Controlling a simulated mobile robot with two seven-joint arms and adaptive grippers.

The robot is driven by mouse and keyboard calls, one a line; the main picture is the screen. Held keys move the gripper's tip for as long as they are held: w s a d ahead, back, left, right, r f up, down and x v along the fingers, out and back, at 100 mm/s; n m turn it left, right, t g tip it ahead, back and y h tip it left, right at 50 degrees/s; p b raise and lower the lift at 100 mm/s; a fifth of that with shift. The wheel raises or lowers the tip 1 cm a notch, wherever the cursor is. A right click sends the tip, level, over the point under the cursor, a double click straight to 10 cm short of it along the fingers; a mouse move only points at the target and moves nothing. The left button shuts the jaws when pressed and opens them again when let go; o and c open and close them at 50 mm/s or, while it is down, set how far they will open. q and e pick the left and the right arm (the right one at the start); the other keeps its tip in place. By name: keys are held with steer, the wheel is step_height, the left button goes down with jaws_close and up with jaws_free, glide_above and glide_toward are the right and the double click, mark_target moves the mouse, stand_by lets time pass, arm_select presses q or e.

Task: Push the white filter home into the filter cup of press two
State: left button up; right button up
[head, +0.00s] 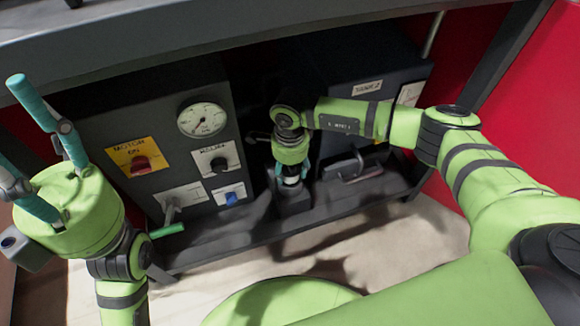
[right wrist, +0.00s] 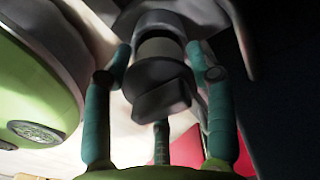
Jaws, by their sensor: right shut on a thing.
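My right gripper (head: 291,178) points down in the dark gap between two grey cabinets. Its teal fingers close around a small pale piece, which I take to be the white filter (head: 291,180). In the right wrist view the fingers (right wrist: 160,55) surround a shaded grey round piece with a dark block on its near side. A dark cup-like holder (head: 293,200), apparently the filter cup, stands directly below the gripper. Whether the filter is seated in it is hidden. My left gripper (head: 28,140) is raised at the far left, fingers spread and empty.
The left cabinet (head: 180,90) carries a gauge (head: 202,120), a red motor knob (head: 141,163), a black knob (head: 219,165) and a green-handled lever (head: 168,230). The right cabinet (head: 330,75) has a nameplate (head: 367,87). A grey ledge (head: 235,240) runs in front.

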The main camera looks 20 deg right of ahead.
steer(key=shift+f+b, duration=0.75)
steer(key=shift+f, duration=0.25)
steer(key=o, duration=1.3)
step_height(320, 180, up, 12)
steer(key=shift+s+f, duration=0.1)
